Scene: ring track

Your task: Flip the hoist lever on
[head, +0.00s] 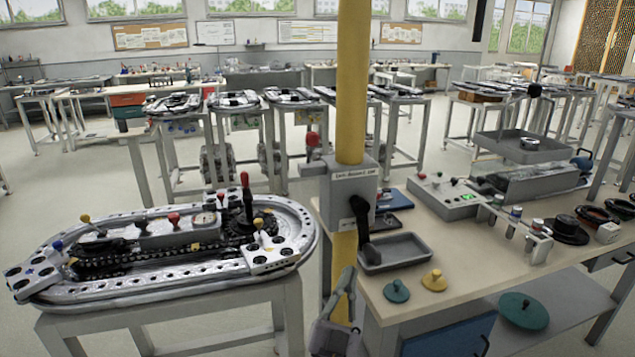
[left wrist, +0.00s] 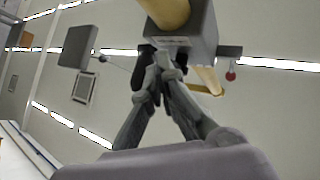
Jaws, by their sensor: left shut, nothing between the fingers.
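A grey hoist box (head: 342,192) with a small label is fixed to the yellow post (head: 351,80). A black lever (head: 359,214) hangs downward on the box's front. A red knob (head: 312,139) sticks out at the box's upper left; it also shows in the left wrist view (left wrist: 231,76). My left gripper (head: 349,272) is shut and empty, pointing up in front of the post, below the box and the lever. In the left wrist view its fingertips (left wrist: 160,66) meet close under the box (left wrist: 185,35). I cannot tell there whether they touch it. My right gripper is out of view.
A workbench (head: 480,275) stands right of the post, with a grey tray (head: 396,251), teal and yellow knobbed discs and a control box (head: 441,199). A ring track (head: 165,282) on a stand is at left.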

